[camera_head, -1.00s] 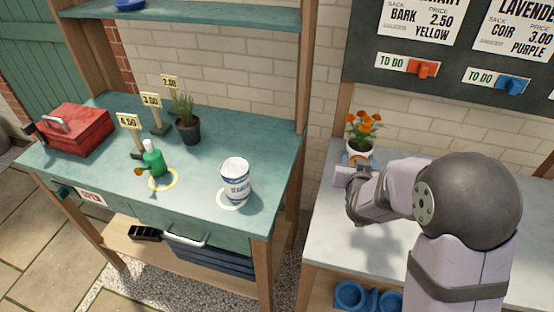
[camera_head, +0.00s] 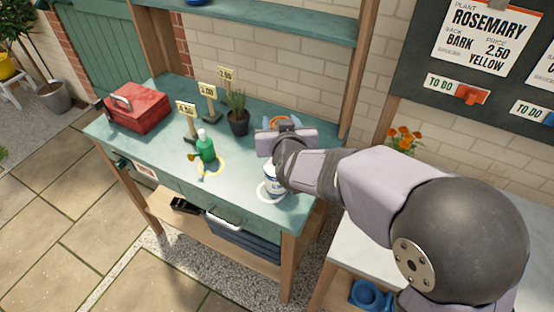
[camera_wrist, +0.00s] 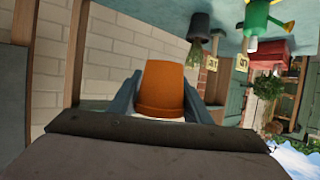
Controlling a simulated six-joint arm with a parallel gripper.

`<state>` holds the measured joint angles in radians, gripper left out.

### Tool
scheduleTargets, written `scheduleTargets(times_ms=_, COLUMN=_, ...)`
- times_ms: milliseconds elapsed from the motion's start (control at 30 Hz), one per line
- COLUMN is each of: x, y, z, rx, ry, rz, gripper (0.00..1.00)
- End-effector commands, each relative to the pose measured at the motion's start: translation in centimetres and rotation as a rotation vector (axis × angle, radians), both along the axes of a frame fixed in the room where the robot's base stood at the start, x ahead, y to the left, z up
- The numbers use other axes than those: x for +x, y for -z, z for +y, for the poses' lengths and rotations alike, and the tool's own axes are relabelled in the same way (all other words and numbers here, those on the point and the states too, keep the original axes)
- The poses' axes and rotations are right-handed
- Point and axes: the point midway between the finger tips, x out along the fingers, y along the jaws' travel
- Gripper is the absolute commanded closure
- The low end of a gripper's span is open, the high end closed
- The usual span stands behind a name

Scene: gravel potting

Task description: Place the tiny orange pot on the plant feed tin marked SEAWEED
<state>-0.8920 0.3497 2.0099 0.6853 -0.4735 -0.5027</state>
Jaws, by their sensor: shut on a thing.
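The tiny orange pot (camera_head: 279,119) shows as a small orange patch behind my wrist in the head view. My gripper (camera_head: 281,124) is shut on it, with a blue finger on each side. In the wrist view, which is upside down, the orange pot (camera_wrist: 162,88) sits between the fingers, rim toward the wrist housing, and looks upright. The white and blue SEAWEED tin (camera_head: 271,182) stands on the green bench inside a white ring. My wrist covers its upper part and its label. The pot is above and behind the tin in the picture; the exact gap is hidden.
A dark potted plant (camera_head: 238,118), price signs (camera_head: 209,92) and a red toolbox (camera_head: 137,107) are on the bench (camera_head: 151,137). An orange-flowered plant (camera_head: 402,140) is at right, partly hidden.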

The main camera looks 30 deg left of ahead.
Motion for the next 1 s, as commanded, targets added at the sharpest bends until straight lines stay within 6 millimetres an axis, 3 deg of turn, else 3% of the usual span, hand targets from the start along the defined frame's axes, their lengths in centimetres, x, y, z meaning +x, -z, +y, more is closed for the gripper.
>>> scheduleTargets(times_ms=100, x=0.6, y=-1.3, z=1.2, rx=0.003, ry=-0.002, rz=-0.003, gripper=0.80)
scheduleTargets(times_ms=300, x=0.2, y=-0.1, z=1.5, rx=-0.001, ry=-0.033, rz=-0.001, gripper=0.80)
scheduleTargets(times_ms=667, x=0.0, y=0.4, z=1.5, rx=-0.001, ry=-0.055, rz=-0.001, gripper=0.80)
scheduleTargets(times_ms=1000, x=0.0, y=4.9, z=1.5, rx=-0.004, ry=-0.054, rz=0.002, gripper=0.80)
